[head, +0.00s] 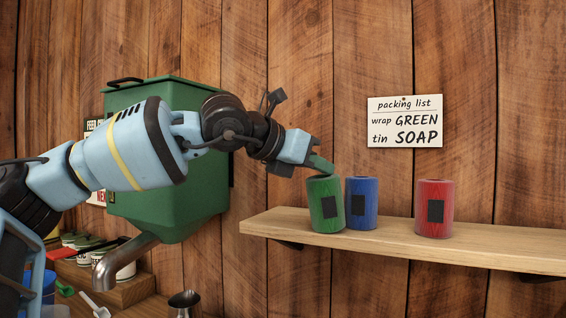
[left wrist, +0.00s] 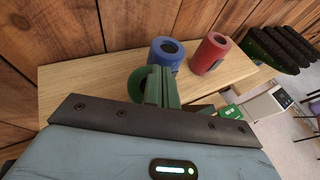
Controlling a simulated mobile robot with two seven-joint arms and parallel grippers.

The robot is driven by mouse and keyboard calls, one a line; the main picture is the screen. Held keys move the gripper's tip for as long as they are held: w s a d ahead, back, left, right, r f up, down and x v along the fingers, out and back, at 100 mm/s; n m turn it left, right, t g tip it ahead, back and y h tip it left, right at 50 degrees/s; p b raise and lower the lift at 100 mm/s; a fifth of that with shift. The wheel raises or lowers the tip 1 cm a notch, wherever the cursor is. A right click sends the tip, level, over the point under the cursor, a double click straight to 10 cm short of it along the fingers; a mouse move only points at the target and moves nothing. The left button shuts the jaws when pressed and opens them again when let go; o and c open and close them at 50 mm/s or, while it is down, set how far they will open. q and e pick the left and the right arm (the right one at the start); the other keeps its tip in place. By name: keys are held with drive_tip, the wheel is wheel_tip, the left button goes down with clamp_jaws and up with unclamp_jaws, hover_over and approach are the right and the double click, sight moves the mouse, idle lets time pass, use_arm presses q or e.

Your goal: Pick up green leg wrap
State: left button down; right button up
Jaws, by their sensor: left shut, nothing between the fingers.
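The green leg wrap (head: 325,211) stands upright on the wooden shelf (head: 480,248), leftmost of three rolls, with a dark patch on its side. My left gripper (head: 322,165) is shut and empty, with its green fingers just above the top of the green wrap. I cannot tell whether they touch it. In the left wrist view the shut fingers (left wrist: 161,87) cover much of the green wrap (left wrist: 137,84), so only part of its rim and side shows. My right gripper is not in view.
A blue roll (head: 361,203) stands close to the right of the green wrap, and a red roll (head: 435,208) stands farther right. A plank wall rises behind, with a packing list (head: 405,121). A green hopper (head: 200,205) is left of the shelf. The shelf's right part is clear.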

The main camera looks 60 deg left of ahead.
use_arm(q)
drive_tip(key=shift+s+r, duration=0.2)
drive_tip(key=shift+r, duration=0.05)
drive_tip(key=s+b, duration=0.3)
drive_tip(key=s, duration=0.8)
drive_tip(key=shift+s, duration=0.25)
